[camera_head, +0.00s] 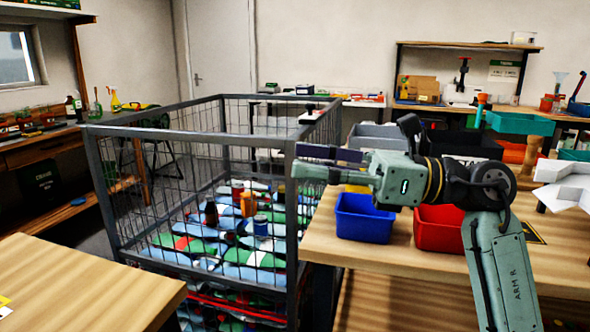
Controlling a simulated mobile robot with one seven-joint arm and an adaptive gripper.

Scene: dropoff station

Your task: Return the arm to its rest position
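My gripper (318,162) shows in the head view, at the end of my grey-green arm. It points left over the near right rim of the wire cage, above the table with the bins. Two fingers show, one dark and one pale green, with a gap between them at this angle. Nothing is visible between the fingers. My arm rises from the lower right and bends left at the black wrist joint.
A wire cage (118,205) holds several bottles and cans. A blue bin (363,220) and red bin (438,232) sit on the wooden table (385,258) under my arm. A white object (565,185) stands at the right. Another wooden table (85,285) is at front left.

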